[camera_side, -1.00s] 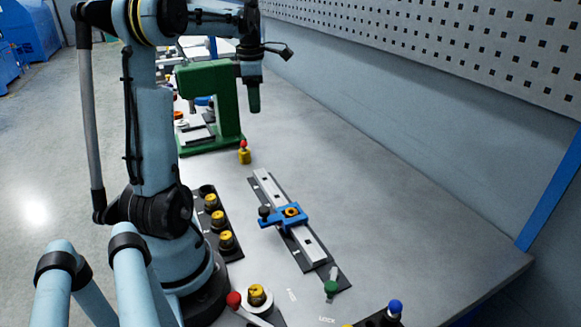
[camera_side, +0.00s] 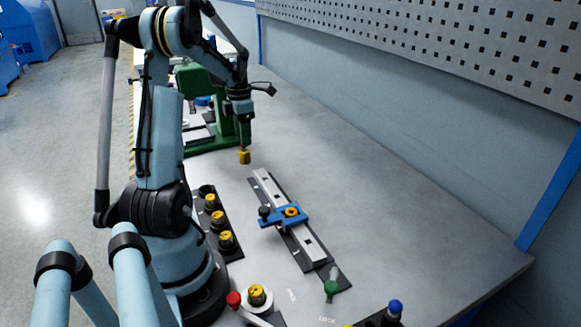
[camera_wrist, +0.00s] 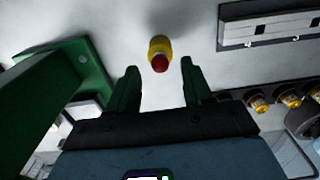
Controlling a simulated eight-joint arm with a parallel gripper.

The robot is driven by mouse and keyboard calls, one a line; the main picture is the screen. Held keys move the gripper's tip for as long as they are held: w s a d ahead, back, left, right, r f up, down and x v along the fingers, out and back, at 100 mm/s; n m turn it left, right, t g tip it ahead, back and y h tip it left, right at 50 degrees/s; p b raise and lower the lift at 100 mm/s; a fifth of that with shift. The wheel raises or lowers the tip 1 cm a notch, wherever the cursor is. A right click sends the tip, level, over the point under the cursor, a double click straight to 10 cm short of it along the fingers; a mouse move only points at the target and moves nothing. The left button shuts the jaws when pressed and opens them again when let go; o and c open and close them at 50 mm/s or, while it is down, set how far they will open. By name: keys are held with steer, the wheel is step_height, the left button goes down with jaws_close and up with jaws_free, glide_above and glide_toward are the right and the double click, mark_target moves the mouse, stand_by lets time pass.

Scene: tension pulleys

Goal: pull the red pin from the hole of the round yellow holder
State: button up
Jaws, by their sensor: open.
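The round yellow holder (camera_side: 244,157) stands on the table beside the green press. In the wrist view the holder (camera_wrist: 158,44) shows with the red pin (camera_wrist: 160,63) on its near end. My gripper (camera_wrist: 158,85) is open with green fingers, and the pin lies ahead of the gap between the fingertips, not between them in that picture. In the side view my gripper (camera_side: 243,140) hangs just above the holder and hides most of the pin. Whether the fingers touch the pin cannot be told there.
The green press (camera_side: 205,148) stands close behind my gripper. A grey rail (camera_side: 268,187) with a blue clamp (camera_side: 284,217) lies nearer the camera. A black rack with several yellow pulleys (camera_side: 219,221) stands beside my base. The table to the right is clear.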

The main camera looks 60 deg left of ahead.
steer(key=shift+f, duration=0.95)
jaws_close()
